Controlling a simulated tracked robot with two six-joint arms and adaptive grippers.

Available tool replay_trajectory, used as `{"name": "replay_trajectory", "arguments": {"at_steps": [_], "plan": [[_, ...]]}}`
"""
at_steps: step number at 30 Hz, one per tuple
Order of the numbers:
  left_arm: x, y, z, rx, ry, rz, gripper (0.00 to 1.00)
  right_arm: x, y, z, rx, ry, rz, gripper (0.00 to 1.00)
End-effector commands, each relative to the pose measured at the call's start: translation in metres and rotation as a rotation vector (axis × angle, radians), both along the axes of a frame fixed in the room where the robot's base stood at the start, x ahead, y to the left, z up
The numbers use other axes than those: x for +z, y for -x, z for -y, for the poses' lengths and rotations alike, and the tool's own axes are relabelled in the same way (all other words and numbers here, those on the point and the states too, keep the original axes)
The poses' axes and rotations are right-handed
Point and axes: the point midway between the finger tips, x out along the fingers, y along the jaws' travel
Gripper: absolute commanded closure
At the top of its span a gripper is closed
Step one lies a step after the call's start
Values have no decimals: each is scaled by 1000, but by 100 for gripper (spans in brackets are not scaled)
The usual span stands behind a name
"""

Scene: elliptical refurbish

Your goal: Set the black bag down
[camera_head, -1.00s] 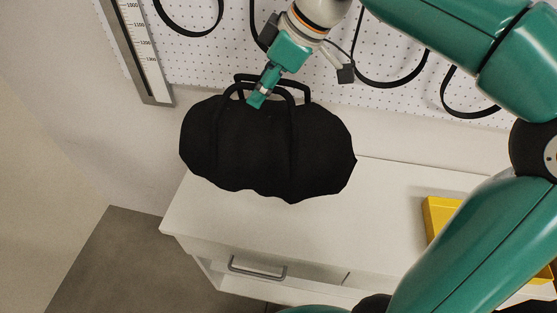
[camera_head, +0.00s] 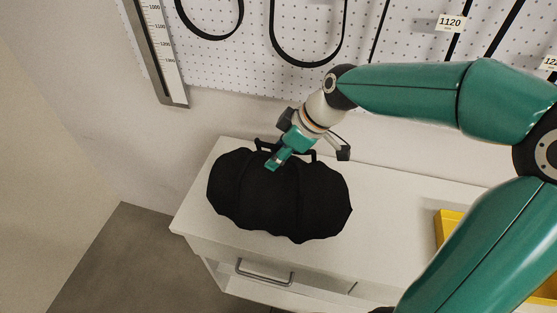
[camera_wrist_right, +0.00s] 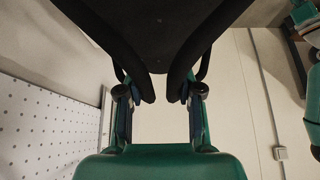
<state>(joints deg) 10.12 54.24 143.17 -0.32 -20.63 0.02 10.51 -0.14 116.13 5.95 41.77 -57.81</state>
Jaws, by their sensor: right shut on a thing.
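The black bag (camera_head: 280,205) is at the left part of the white cabinet top (camera_head: 385,240) in the head view. I cannot tell whether its underside rests on the top or hangs just above it. My right gripper (camera_head: 274,166) is at the bag's upper side, shut on its handles. In the right wrist view the bag (camera_wrist_right: 155,25) fills the upper middle, and its straps run down between the fingers of my right gripper (camera_wrist_right: 160,95). My left gripper is not in view.
A yellow bin (camera_head: 447,226) stands on the cabinet top at the right, partly behind my arm. A pegboard (camera_head: 260,60) with hanging black belts is behind. The cabinet's left edge and drawer handle (camera_head: 264,272) are near the bag. The top between bag and bin is clear.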

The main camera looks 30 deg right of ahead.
Motion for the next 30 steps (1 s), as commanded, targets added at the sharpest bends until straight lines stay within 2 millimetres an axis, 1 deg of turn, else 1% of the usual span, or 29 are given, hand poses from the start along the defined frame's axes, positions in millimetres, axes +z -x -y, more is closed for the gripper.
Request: {"name": "replay_trajectory", "arguments": {"at_steps": [3,6,17,18,20,21,22,30], "plan": [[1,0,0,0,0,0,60,-16,-1,0,-2,-1,0,100],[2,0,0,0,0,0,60,-24,-1,0,-2,0,2,100],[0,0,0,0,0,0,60,-27,-1,0,-1,0,4,100],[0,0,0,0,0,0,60,-28,0,0,1,0,-1,59],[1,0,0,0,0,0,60,-28,0,0,1,0,-1,49],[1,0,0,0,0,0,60,-28,0,0,1,0,-1,43],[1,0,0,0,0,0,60,-28,0,0,1,0,-1,39],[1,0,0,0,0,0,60,-28,0,0,0,0,-1,39]]}}
